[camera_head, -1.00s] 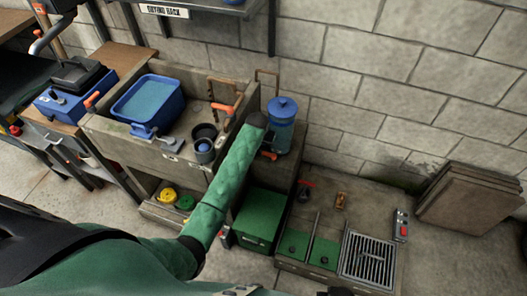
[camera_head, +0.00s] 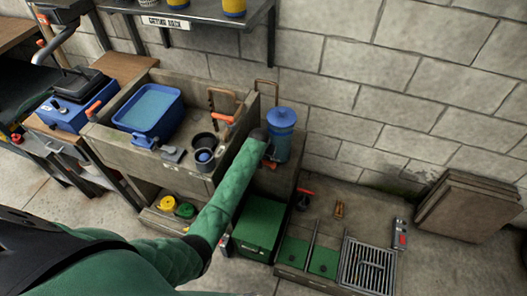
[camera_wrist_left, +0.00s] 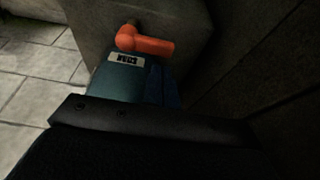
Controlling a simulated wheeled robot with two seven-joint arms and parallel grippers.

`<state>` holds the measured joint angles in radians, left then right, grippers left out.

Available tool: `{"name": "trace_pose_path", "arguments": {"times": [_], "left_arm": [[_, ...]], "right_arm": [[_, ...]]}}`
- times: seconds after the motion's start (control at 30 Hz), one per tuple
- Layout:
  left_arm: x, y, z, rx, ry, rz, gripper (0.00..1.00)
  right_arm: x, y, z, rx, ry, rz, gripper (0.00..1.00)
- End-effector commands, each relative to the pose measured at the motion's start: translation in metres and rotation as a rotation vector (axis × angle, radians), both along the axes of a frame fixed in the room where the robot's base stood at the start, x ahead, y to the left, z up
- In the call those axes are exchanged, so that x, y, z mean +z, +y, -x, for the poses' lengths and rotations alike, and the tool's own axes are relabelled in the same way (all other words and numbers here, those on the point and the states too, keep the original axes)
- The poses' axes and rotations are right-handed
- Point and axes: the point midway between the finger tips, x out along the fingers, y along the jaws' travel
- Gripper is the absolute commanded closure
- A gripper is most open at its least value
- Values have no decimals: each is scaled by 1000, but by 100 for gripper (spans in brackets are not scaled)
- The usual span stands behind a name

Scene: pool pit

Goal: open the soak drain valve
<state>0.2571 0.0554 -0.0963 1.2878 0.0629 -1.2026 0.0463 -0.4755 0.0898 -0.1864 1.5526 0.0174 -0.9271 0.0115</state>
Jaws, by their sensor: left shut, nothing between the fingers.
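In the wrist view an orange-red lever handle (camera_wrist_left: 145,42) stands out over a blue-teal surface with a small white label (camera_wrist_left: 126,58); I cannot read the label with certainty. In the head view a small orange part (camera_head: 269,164) shows low beside the blue canister (camera_head: 281,136); I cannot tell whether it is the same handle. My left gripper (camera_head: 270,153) is at the front of the canister, close to the orange part, shut and empty. My forearm and wrist hide part of the trough's right end. I cannot tell whether the gripper touches anything. My right gripper is not in view.
The stone trough (camera_head: 118,152) holds a blue tub (camera_head: 150,110) and dark pots. A green box (camera_head: 260,222) stands below my arm. A low platform to the right bears a red valve handle (camera_head: 305,193) and a grate (camera_head: 367,266). The block wall is close behind.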

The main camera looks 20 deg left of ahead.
Motion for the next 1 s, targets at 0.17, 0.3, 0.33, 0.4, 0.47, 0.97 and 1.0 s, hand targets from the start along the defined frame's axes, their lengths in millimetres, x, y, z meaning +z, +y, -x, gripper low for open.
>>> {"name": "trace_pose_path", "arguments": {"times": [0.17,0.3,0.33,0.4,0.47,0.97,1.0], "left_arm": [[-19,0,-6,0,2,0,100],[-27,0,-9,0,1,0,100],[-28,0,-10,0,1,0,100],[-30,0,-10,0,0,0,100],[-31,0,-10,0,0,0,100],[-30,0,-10,23,0,0,100],[-30,1,-10,35,0,0,100]], "right_arm": [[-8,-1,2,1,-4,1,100],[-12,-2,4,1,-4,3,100],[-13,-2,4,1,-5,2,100],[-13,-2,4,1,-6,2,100],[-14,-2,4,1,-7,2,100],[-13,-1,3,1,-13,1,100],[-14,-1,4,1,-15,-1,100]]}}
